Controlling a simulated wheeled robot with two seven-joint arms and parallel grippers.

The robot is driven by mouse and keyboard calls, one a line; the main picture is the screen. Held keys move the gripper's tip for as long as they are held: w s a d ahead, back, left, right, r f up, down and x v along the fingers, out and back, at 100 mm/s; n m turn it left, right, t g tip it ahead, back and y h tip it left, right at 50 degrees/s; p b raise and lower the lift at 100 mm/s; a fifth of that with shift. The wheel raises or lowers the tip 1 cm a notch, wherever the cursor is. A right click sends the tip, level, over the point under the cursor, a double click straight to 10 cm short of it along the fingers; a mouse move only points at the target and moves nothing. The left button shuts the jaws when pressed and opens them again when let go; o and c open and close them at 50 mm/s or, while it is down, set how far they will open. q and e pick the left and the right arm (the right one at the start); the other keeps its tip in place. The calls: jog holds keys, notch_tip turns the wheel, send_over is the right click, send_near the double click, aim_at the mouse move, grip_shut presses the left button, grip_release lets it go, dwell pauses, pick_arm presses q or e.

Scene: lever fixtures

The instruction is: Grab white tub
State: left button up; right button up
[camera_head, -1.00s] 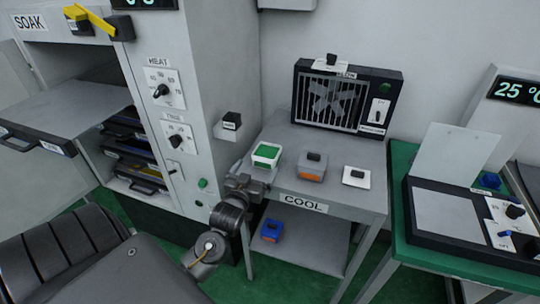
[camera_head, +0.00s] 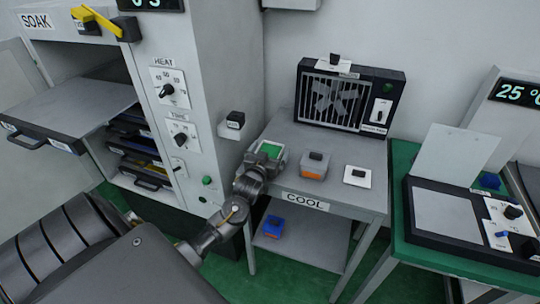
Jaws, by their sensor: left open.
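The white tub (camera_head: 281,163), with a green top face, stands on the left part of the grey COOL table (camera_head: 345,147). My left gripper (camera_head: 266,164) is open at the tub's near left side, overlapping it in the picture. It hides the tub's front and left parts. I cannot tell whether the fingers touch the tub or lie around it. My right gripper is not in view.
A grey and orange tub (camera_head: 314,166) and a white square lid (camera_head: 357,176) with a dark knob stand to the right. A fan unit (camera_head: 345,97) is behind. A blue tub (camera_head: 272,227) sits on the lower shelf. The oven cabinet (camera_head: 222,70) rises to the left.

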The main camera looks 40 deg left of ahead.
pick_arm(q)
jog(key=shift+c, duration=0.8)
jog(key=c, duration=0.9)
